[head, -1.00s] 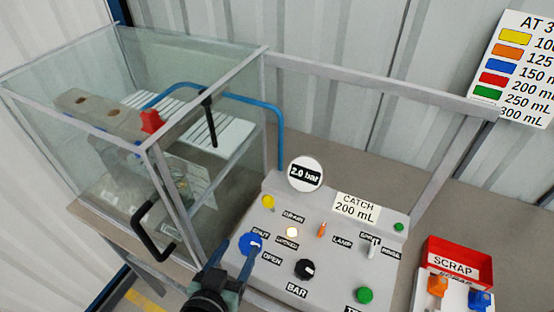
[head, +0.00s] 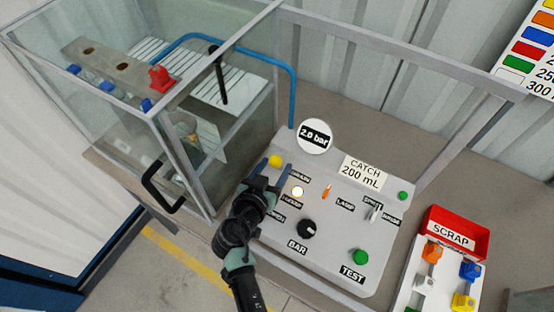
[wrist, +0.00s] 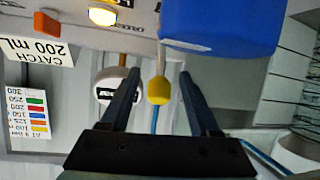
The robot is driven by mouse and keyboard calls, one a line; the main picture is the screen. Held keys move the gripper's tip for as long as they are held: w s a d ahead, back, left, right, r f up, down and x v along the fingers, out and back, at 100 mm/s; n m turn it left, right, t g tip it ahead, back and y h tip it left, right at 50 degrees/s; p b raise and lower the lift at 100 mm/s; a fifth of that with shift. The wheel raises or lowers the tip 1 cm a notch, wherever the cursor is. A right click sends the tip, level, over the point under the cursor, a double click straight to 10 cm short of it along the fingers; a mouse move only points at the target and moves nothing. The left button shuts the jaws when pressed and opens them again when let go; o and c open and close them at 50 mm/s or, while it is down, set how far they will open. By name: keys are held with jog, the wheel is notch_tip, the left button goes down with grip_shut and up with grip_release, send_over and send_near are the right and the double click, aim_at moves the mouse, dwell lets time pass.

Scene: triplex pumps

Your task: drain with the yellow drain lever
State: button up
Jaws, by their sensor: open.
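The yellow drain lever (head: 275,160) has a round yellow knob and stands at the upper left of the sloped control panel (head: 330,270). In the wrist view its yellow knob (wrist: 159,91) hangs on a pale stem, in line with the gap between my two fingers. My gripper (head: 266,172) is open and empty, with its fingertips close to the knob; I cannot tell whether they touch it. The blue knob (wrist: 220,22) shows large in the wrist view, close to my right-hand finger there.
The glass cabinet (head: 190,130) with a black handle (head: 158,188) stands just left of the panel. A gauge (head: 315,136) reads 2.0 bar, beside a "CATCH 200 mL" sign (head: 363,173). The red scrap bin (head: 455,232) and a tray of coloured parts lie right.

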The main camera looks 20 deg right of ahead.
jog(key=shift+x, duration=1.2)
jog(key=shift+c, duration=0.2)
grip_shut()
dwell(0.5)
